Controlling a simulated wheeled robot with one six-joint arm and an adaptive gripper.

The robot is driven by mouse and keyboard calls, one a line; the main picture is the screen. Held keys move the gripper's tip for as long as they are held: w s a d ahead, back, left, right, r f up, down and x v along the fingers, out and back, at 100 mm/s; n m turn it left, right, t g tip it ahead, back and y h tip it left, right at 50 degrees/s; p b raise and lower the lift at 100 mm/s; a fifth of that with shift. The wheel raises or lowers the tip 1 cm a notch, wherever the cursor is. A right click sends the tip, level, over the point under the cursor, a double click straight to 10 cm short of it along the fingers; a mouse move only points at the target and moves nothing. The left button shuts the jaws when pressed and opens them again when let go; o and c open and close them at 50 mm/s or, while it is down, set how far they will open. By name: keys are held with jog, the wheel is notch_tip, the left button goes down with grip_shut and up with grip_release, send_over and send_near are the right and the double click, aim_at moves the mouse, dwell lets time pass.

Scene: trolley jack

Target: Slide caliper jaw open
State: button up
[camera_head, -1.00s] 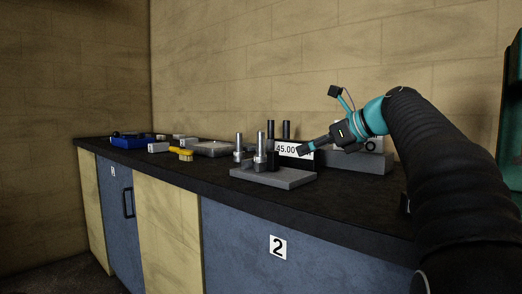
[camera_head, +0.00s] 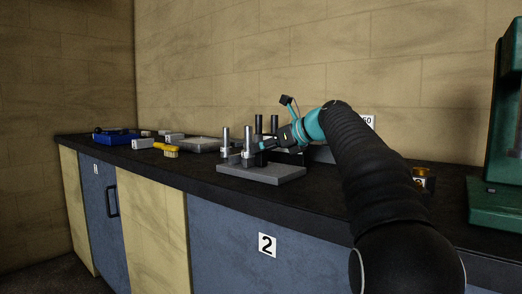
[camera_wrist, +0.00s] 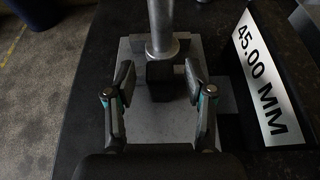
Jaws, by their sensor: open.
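The caliper fixture is a grey base plate (camera_head: 262,174) on the dark worktop, with two upright metal posts, a left one (camera_head: 225,140) and a right one (camera_head: 248,138). In the wrist view one post (camera_wrist: 160,28) rises from a round collar, with a small dark block (camera_wrist: 160,72) in front of it. I cannot tell which part is the sliding jaw. My gripper (camera_wrist: 160,84) is open, its fingers on either side of the dark block, with gaps showing. In the head view my gripper (camera_head: 264,146) is beside the right post. Contact cannot be told.
A white "45.00 MM" sign (camera_wrist: 265,80) stands close to the right of my gripper. Dark posts (camera_head: 274,124) rise behind the fixture. A green machine (camera_head: 497,150) stands right.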

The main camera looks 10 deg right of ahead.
jog(key=shift+x, duration=0.75)
grip_shut()
jog(key=shift+s+d+p, duration=0.35)
jog(key=shift+s+d, duration=0.6)
jog(key=shift+s, duration=0.2)
grip_release()
jog(key=shift+s+d, duration=0.1)
